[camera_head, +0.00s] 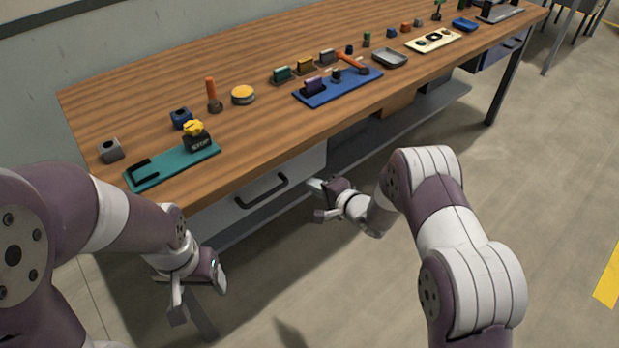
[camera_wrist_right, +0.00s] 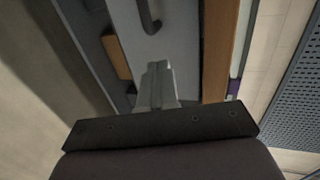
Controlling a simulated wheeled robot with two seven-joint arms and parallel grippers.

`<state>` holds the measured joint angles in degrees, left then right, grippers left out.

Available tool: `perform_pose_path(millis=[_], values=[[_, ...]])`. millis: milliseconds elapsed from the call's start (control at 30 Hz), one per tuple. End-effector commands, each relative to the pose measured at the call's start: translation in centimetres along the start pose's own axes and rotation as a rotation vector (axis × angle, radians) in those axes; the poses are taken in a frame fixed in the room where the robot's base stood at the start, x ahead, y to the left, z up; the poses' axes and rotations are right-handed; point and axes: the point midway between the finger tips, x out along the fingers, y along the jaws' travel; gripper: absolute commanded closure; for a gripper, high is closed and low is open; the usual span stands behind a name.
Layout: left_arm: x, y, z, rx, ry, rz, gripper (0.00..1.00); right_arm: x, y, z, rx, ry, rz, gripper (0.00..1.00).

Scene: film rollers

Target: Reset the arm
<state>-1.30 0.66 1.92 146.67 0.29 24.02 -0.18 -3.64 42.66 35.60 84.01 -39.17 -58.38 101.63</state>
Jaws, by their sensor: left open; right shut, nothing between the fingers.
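My left gripper (camera_head: 198,290) hangs at the lower left in the head view, in front of the workbench and below its top. It is open and empty. My right gripper (camera_head: 317,198) is near the middle of the head view, also below the bench top, in front of the drawer side. It is shut with nothing in it. In the right wrist view its closed fingers (camera_wrist_right: 157,84) point toward the bench front, where a dark drawer handle (camera_wrist_right: 150,18) shows.
The wooden workbench (camera_head: 140,94) carries a teal board (camera_head: 172,168), a blue board (camera_head: 340,91), a grey tray (camera_head: 390,58) and several small parts. The drawer handle (camera_head: 262,192) sticks out between my grippers. Open floor (camera_head: 540,190) lies to the right.

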Motion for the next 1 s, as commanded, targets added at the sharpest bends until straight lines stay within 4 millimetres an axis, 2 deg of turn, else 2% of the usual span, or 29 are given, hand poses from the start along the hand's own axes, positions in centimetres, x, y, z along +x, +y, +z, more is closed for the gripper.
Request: perform_pose_path(millis=[100,200,367,433,467,533,567,600,667,700,800,900,1000], values=[[-0.5,0.0,-0.1,0.000,0.001,0.000,0.28,-2.3,-0.1,-0.1,0.002,0.003,0.002,1.00],[-0.7,0.0,-0.1,0.000,0.001,0.000,0.28,-3.4,-0.1,-0.1,0.002,0.002,0.001,1.00],[-0.7,0.0,-0.1,0.000,0.000,0.000,0.28,-3.9,0.1,0.0,-0.004,0.000,0.002,1.00],[-0.6,0.0,-0.1,0.000,0.000,0.000,0.28,-3.9,0.4,-0.1,-0.067,0.002,0.017,1.00],[-0.6,0.0,-0.1,0.000,0.000,0.000,0.28,-3.9,1.1,-0.2,-0.123,0.009,0.050,1.00],[-0.6,0.0,-0.1,0.000,0.000,0.000,0.28,-4.9,5.0,-0.8,-0.291,0.032,0.227,1.00],[-0.7,0.0,-0.1,0.000,0.000,0.000,0.28,-6.1,7.0,-1.1,-0.374,0.032,0.342,1.00],[-0.7,0.0,-0.1,0.000,0.000,0.000,0.28,-8.4,8.8,-1.5,-0.502,0.015,0.511,1.00],[-0.7,0.0,-0.1,0.000,0.000,0.000,0.28,-13.1,9.9,-1.6,-0.670,-0.067,0.760,1.00],[-0.7,0.0,-0.1,0.000,0.000,0.000,0.28,-16.4,9.8,-1.2,-0.748,-0.149,0.895,1.00],[-0.6,0.0,-0.1,0.000,0.000,0.000,0.28,-23.4,8.6,1.3,-0.834,-0.357,1.090,1.00],[-0.6,0.0,-0.1,0.000,0.000,0.000,0.28,-28.7,6.7,4.3,-0.848,-0.519,1.165,1.00],[-0.7,0.0,-0.1,0.000,0.000,0.000,0.28,-32.9,4.2,7.3,-0.826,-0.602,1.175,1.00]])
